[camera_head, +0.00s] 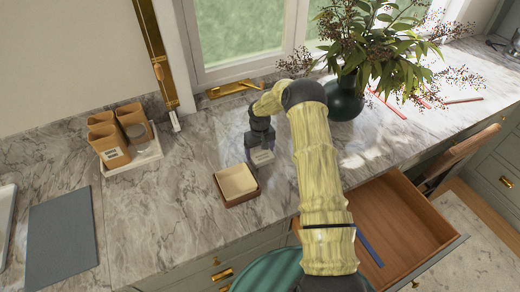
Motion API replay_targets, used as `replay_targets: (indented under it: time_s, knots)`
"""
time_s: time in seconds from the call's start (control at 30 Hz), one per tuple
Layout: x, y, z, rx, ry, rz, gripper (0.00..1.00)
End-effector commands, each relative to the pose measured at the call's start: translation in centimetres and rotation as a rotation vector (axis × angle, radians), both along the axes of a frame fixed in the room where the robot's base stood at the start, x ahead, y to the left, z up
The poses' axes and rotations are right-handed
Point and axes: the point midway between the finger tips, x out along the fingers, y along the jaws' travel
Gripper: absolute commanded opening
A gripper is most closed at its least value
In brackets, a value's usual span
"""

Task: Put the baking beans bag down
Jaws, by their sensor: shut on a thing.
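My gripper (261,146) is over the marble counter near the middle of the view, pointing down. It is shut on a small pale grey item with a printed label, which I take to be the baking beans bag (262,157). The bag is at or just above the counter; I cannot tell if it touches. My fingertips are too small to make out clearly. A small square brown basket (224,199) with a cream inside sits just in front and to the left of the bag.
Brown containers (109,138) stand on a white tray (147,161) at the left. A dark vase (346,100) with leafy branches is at the right behind my arm. A drawer (375,228) hangs open below the counter. A grey board (62,238) lies at far left. Marble between is clear.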

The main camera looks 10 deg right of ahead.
Motion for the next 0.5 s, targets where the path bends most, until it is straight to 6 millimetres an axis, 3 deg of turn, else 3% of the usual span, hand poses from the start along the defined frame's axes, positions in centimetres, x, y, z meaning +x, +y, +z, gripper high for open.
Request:
replay_targets:
  time_s: [0.13, 0.17, 0.2, 0.5]
  knots:
    - [0.03, 0.02, -0.32, 0.000, -0.001, 0.000, 0.49]
    - [-0.01, 0.02, -0.25, 0.000, 0.000, 0.000, 0.89]
    - [-0.01, 0.02, -0.22, 0.000, 0.000, 0.000, 0.97]
    - [-0.02, 0.04, -0.03, 0.000, 0.001, 0.001, 1.00]
